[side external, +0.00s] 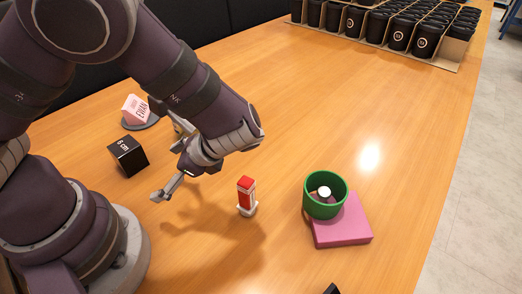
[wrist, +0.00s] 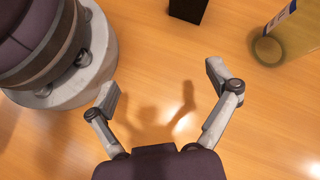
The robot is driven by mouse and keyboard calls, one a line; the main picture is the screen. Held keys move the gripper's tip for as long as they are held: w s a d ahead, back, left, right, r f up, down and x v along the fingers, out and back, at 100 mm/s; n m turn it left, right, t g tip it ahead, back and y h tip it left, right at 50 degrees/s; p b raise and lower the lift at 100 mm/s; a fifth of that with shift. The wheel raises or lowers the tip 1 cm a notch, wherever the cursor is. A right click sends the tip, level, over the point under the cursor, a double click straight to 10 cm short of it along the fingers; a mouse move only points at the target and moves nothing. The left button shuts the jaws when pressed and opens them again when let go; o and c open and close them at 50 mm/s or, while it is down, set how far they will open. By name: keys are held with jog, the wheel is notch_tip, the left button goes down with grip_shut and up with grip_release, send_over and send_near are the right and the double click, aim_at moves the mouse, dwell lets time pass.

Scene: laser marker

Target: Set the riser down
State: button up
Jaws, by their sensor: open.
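A flat pink square slab (side external: 343,232), the likeliest riser, lies on the wooden table at right of centre. A green round cup (side external: 320,208) overlaps its upper left corner; I cannot tell whether it rests on the slab or behind it. A white-topped piece (side external: 324,191) shows inside the cup. My gripper (side external: 172,160) is open and empty, well left of the slab. In the wrist view my gripper (wrist: 162,86) has its fingers spread over bare table. The slab is not recognizable in the wrist view.
A red block on a white foot (side external: 247,196) stands between my gripper and the slab. Lidded black cups (side external: 397,38) fill a carton at the back.

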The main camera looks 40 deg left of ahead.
aim_at(132, 155)
jog(key=a+f+m+y, duration=0.1)
jog(key=y, duration=0.1)
jog(key=s+a+f+m+t+y, duration=0.1)
jog(key=m+y, duration=0.1)
jog(key=a+f+m+t+y, duration=0.1)
jog(key=m+y, duration=0.1)
jog(key=y, duration=0.1)
jog(key=shift+s+a+f, duration=0.15)
jog(key=shift+s+f, duration=0.05)
jog(key=shift+f, duration=0.2)
jog(key=shift+a+f+m+t+y, duration=0.15)
jog(key=shift+a+m+t+y, duration=0.5)
jog(key=shift+m+y, duration=0.3)
jog(key=shift+a+t, duration=0.2)
jog(key=shift+t, duration=0.05)
jog(key=a, duration=1)
jog(key=shift+w+r, duration=0.1)
jog(key=shift+r, duration=0.1)
jog(key=c, duration=1.3)
